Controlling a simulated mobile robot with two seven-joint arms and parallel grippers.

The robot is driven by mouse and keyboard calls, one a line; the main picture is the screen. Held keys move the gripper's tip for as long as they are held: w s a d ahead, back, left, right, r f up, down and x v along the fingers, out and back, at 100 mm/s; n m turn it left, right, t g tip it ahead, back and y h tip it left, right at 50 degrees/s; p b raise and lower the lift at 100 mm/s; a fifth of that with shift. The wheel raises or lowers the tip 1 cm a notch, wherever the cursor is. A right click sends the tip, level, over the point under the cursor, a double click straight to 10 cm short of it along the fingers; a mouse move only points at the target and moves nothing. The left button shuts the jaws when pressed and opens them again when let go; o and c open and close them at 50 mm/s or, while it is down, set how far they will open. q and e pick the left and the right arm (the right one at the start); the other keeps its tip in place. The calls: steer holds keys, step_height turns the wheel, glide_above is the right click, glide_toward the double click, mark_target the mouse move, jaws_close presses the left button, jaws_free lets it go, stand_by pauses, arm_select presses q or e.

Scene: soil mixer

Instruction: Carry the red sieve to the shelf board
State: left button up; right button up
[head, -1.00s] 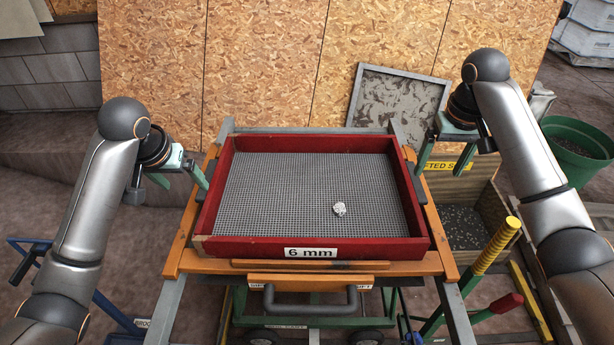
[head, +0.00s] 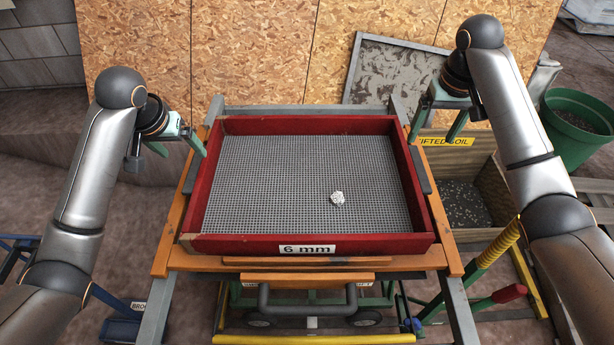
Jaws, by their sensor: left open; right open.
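The red sieve (head: 307,241) is a rectangular wooden tray with a grey mesh floor and a "6 mm" label on its front wall. It rests on an orange and grey stand in the middle of the head view. A small white lump (head: 337,198) lies on its mesh. My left gripper (head: 199,146) is open at the sieve's far left corner. My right gripper (head: 434,131) is open just beyond its far right side. Neither gripper visibly holds the sieve. I cannot make out the shelf board.
A wooden bin (head: 487,170) marked as sifted soil stands to the right. A green bucket (head: 577,128) is at the far right. A yellow-handled tool (head: 497,243) and a red-handled one (head: 508,293) stand right of the stand. Chipboard panels (head: 255,55) close off the back.

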mark_target(197, 167)
arm_select(q)
steer(key=x, duration=1)
steer(key=shift+w+f, duration=0.15)
steer(key=shift+f, duration=0.2)
arm_select(e)
steer(key=f, duration=0.3)
steer(key=w+f, duration=0.1)
steer(key=f, duration=0.6)
steer(key=shift+w+f, duration=0.15)
steer(key=shift+f, duration=0.25)
arm_select(q)
jaws_close()
arm_select(e)
jaws_close()
arm_select(q)
steer(key=shift+r, duration=0.1)
arm_select(e)
steer(key=shift+r, duration=0.15)
